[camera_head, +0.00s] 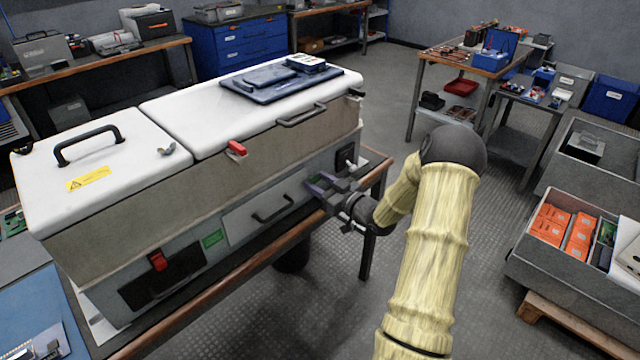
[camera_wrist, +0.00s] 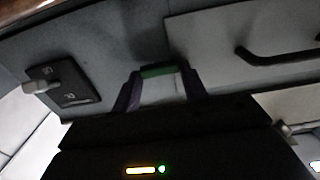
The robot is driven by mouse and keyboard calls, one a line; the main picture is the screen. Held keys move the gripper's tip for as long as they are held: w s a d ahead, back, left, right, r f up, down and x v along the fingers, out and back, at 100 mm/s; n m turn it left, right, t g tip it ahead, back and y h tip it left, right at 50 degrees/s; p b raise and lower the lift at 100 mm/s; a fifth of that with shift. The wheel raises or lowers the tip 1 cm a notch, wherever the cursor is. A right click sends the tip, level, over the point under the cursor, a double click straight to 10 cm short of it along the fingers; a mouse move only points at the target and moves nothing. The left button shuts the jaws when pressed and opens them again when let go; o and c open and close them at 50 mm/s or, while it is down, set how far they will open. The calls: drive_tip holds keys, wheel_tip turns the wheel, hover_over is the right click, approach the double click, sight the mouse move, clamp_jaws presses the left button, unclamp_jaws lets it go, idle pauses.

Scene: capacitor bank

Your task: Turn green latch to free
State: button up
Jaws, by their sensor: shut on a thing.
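The green latch (camera_wrist: 157,71) shows in the wrist view as a short green bar lying across the picture on the cabinet's grey front. My gripper (camera_wrist: 160,88) has one purple-tipped finger at each end of it and is shut on it. In the head view my gripper (camera_head: 320,184) is against the front of the white-lidded cabinet (camera_head: 110,235), near its right end, and largely hides the latch there.
A dark drawer handle (camera_head: 272,208) is just left of my gripper in the head view. A switch plate (camera_head: 346,158) is just right of it. Red latches (camera_head: 236,148) and a green label (camera_head: 213,239) are farther left. Open floor lies right of the cabinet's bench.

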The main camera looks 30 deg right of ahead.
drive_tip(key=shift+f+n, duration=0.1)
drive_tip(key=shift+n, duration=0.2)
drive_tip(key=n+b, duration=0.4)
drive_tip(key=shift+a+f+b, duration=0.1)
drive_tip(key=shift+f+b, duration=0.1)
drive_tip(key=shift+b, duration=0.2)
drive_tip(key=n+b, duration=0.4)
drive_tip(key=b, duration=0.1)
drive_tip(key=shift+a+f+n, duration=0.1)
drive_tip(key=shift+f+n, duration=0.05)
drive_tip(key=shift+n, duration=0.15)
drive_tip(key=n+b, duration=0.4)
drive_tip(key=b, duration=0.2)
drive_tip(key=shift+s+f+b, duration=0.1)
drive_tip(key=shift+b, duration=0.2)
drive_tip(key=n+b, duration=0.3)
drive_tip(key=b, duration=0.1)
drive_tip(key=shift+n, duration=0.3)
drive_tip(key=shift+r, duration=0.2)
drive_tip(key=o, duration=1)
drive_tip(key=shift+r, duration=0.1)
